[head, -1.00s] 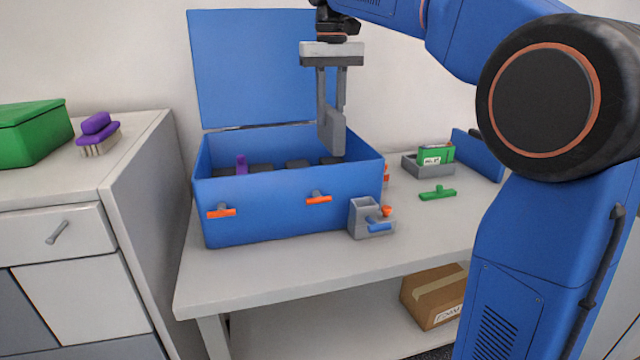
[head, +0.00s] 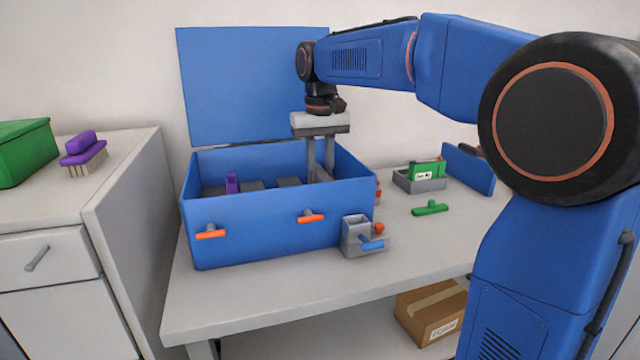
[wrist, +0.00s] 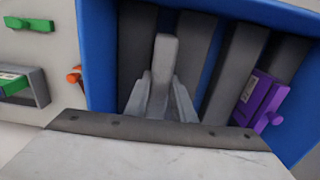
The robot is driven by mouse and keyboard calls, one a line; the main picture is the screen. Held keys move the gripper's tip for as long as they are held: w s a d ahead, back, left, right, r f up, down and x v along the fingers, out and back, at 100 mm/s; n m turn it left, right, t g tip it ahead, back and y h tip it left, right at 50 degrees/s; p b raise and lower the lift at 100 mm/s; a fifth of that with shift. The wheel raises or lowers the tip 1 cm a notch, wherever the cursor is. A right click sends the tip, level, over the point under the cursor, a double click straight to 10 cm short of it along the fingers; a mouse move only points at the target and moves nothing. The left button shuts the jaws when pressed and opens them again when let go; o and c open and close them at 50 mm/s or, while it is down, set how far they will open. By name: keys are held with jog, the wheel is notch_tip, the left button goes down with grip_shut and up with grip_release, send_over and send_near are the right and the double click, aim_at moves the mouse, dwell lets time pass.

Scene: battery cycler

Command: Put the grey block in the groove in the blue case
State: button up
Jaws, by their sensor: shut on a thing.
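The blue case (head: 270,228) stands open on the bench with its lid raised at the back. Dark grey bars with gaps between them lie inside it, and several show in the wrist view (wrist: 237,70). My gripper (head: 320,172) points down into the right part of the case, shut on the grey block (wrist: 165,62). In the head view the case's front wall hides the lower end of the fingers and most of the block. In the wrist view the block lies over a gap between two bars near the case's side wall. I cannot tell whether it is seated in the groove.
A purple clip-like piece (wrist: 260,103) stands inside the case, left of my gripper in the head view. A small grey holder (head: 356,236) is beside the case's front right corner. A green handle (head: 430,208) and grey tray (head: 420,182) lie to the right.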

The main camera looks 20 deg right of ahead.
jog(key=shift+f, duration=1.45)
jog(key=shift+f, duration=0.1)
jog(key=o, duration=1)
notch_tip(320, 180, up, 12)
jog(key=shift+r, duration=0.15)
